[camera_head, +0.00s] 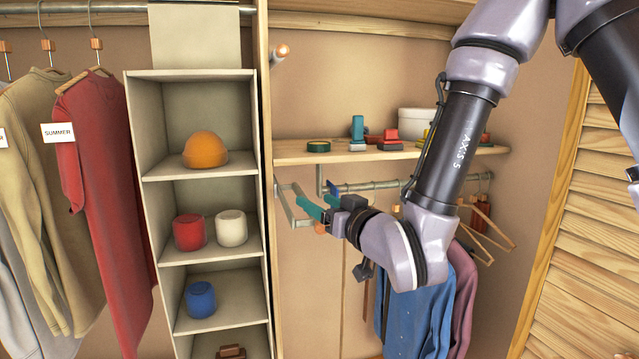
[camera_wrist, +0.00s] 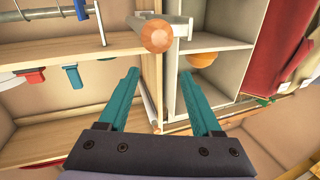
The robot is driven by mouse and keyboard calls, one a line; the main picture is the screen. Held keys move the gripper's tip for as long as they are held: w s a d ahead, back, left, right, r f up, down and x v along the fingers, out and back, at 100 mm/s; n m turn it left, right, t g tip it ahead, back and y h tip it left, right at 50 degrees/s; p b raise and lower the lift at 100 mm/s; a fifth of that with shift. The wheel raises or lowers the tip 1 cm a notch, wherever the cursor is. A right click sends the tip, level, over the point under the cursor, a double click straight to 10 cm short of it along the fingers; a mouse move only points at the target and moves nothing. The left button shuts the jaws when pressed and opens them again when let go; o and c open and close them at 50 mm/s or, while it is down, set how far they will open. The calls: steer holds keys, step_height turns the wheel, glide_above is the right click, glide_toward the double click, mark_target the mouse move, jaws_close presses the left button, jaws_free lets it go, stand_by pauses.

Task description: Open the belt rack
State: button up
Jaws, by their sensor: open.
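What looks like the belt rack (camera_head: 288,208) is a grey metal rail frame beside the upright partition. A round wooden knob (camera_head: 320,228) at its near end is partly hidden by my gripper. In the wrist view the knob (camera_wrist: 157,35) sits at top centre, on the end of a grey rail (camera_wrist: 183,22). My gripper (camera_head: 318,196) has teal fingers and is open and empty. In the wrist view its fingertips (camera_wrist: 159,74) are apart, and the knob shows past them, not between them. I cannot tell the exact gap in depth.
A shelf (camera_head: 345,156) with small boxes lies above my gripper. A clothes rail (camera_head: 370,185) with hangers and a blue shirt (camera_head: 418,310) is behind my arm. A fabric organizer (camera_head: 262,130) stands left of the partition. Another rod with a wooden end (camera_head: 281,52) sticks out higher up.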

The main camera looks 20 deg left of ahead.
steer(key=shift+r, duration=2.45)
